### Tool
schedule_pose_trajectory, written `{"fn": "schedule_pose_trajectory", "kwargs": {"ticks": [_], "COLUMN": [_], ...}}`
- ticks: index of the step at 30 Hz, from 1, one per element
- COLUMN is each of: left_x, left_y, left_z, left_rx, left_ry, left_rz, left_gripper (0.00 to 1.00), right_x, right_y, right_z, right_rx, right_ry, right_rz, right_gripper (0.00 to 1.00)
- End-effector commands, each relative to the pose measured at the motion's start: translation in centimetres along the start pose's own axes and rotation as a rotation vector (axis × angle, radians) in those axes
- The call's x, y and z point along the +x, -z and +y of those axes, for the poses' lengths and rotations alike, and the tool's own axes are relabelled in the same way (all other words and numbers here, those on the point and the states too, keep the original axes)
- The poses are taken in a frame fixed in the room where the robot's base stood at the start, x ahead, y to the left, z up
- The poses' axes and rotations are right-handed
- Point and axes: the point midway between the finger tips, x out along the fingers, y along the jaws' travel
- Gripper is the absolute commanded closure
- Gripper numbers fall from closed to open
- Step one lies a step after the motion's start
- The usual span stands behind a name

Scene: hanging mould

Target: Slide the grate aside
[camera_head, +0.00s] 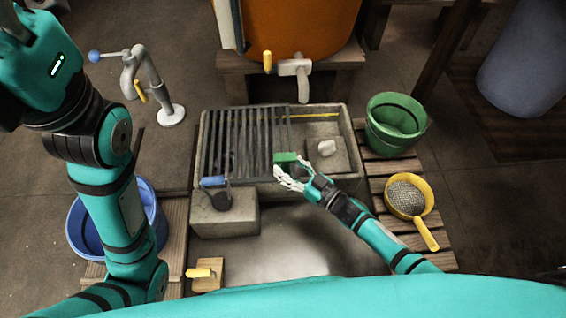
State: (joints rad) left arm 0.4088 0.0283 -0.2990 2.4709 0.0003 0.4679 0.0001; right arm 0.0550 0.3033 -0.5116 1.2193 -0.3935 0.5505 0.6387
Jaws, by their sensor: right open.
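The grate (243,140) is a set of dark parallel bars lying over the left and middle part of a grey stone basin (346,122). A small green block (285,157) sits at the grate's right edge, near its front. My right gripper (281,175) is open, with its pale fingers close to the front of the green block. I cannot tell whether they touch it. The basin's right part is uncovered and holds a small whitish lump (326,147). My left arm rises along the left side, and its gripper is not visible.
A blue-handled fitting (216,190) is at the front left. A pale tap (293,68) hangs behind. A blue tub (150,212) is partly behind my left arm.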

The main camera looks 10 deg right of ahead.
Motion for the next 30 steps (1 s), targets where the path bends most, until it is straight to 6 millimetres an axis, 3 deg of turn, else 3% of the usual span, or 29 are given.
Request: {"fn": "schedule_pose_trajectory", "kwargs": {"ticks": [6,13,18,30], "left_x": [0.0,0.0,0.0,0.0], "left_y": [0.0,0.0,0.0,0.0], "left_z": [0.0,0.0,0.0,0.0], "left_rx": [-0.001,-0.001,-0.001,-0.001], "left_ry": [0.0,0.0,0.001,0.0], "left_rz": [-0.001,-0.001,-0.001,-0.001], "left_gripper": [0.6,0.6,0.6,0.6], "right_x": [-5.0,-8.8,-9.8,-9.9], "right_y": [-0.1,-0.1,0.0,0.0], "right_z": [-0.2,-0.3,-0.2,-0.2], "right_rx": [-0.001,0.0,0.0,0.0], "right_ry": [0.003,0.004,0.003,0.003], "right_rz": [-0.004,-0.002,0.0,0.001], "right_gripper": [0.52,0.52,0.52,0.52]}}
